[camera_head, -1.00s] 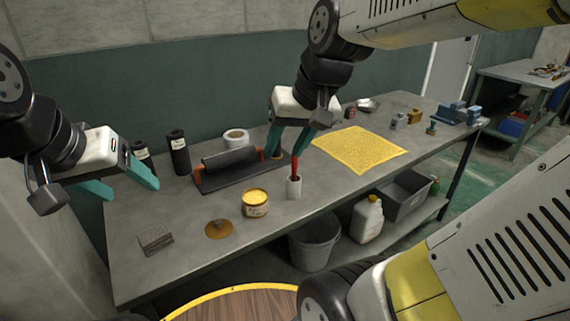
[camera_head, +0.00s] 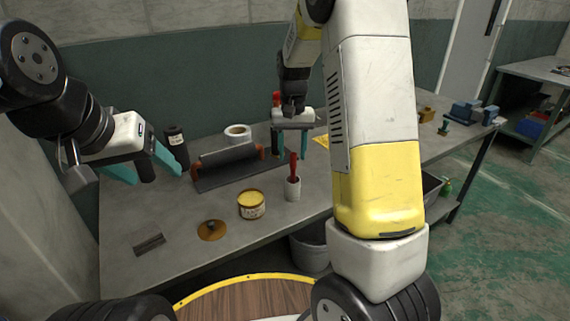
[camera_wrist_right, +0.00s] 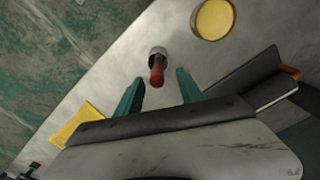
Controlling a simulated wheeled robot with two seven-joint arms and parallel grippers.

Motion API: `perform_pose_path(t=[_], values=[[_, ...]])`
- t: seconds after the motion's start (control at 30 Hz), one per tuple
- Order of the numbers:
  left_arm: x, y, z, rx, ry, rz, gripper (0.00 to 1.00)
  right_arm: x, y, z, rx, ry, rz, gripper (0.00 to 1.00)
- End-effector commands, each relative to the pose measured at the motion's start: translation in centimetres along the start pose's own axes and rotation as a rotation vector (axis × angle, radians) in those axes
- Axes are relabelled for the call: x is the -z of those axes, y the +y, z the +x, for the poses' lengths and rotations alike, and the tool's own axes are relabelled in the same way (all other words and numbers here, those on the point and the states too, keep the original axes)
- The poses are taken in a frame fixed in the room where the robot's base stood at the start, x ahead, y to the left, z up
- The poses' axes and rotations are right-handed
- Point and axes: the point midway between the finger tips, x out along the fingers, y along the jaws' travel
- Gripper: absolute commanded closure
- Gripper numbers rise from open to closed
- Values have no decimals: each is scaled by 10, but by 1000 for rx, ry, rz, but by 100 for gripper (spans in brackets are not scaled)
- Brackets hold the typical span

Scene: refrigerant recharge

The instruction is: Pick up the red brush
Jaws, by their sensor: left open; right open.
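My right gripper (camera_head: 289,157) is open and empty, just behind the brush in the head view. My left gripper (camera_head: 157,172) is open and empty above the left end of the bench.
My right arm covers part of the bench right of the cup.

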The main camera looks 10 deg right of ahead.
Motion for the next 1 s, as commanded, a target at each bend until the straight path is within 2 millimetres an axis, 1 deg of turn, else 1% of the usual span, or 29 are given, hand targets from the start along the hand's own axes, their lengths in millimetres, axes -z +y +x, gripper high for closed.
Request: perform_pose_path(t=[0.17,0.3,0.4,0.5,0.67,0.7,0.87,0.9,0.93,1.0], values=[[0,0,0,0,0,0,34,-2,2,23,-1,-3,1,55],[0,0,0,0,0,0,34,-4,4,45,0,-3,0,55],[0,0,0,0,0,0,34,-3,4,54,0,-1,0,55],[0,0,0,0,0,0,34,-3,4,58,0,1,1,55],[0,0,0,0,0,0,34,-3,4,58,1,1,1,55],[0,0,0,0,0,0,34,-3,4,58,1,1,1,57],[0,0,0,0,0,0,34,-3,4,58,1,1,0,88],[0,0,0,0,0,0,34,-3,4,58,1,1,0,96],[0,0,0,0,0,0,34,-3,4,58,1,1,0,100],[0,0,0,0,0,0,34,-3,4,58,1,1,0,100]])
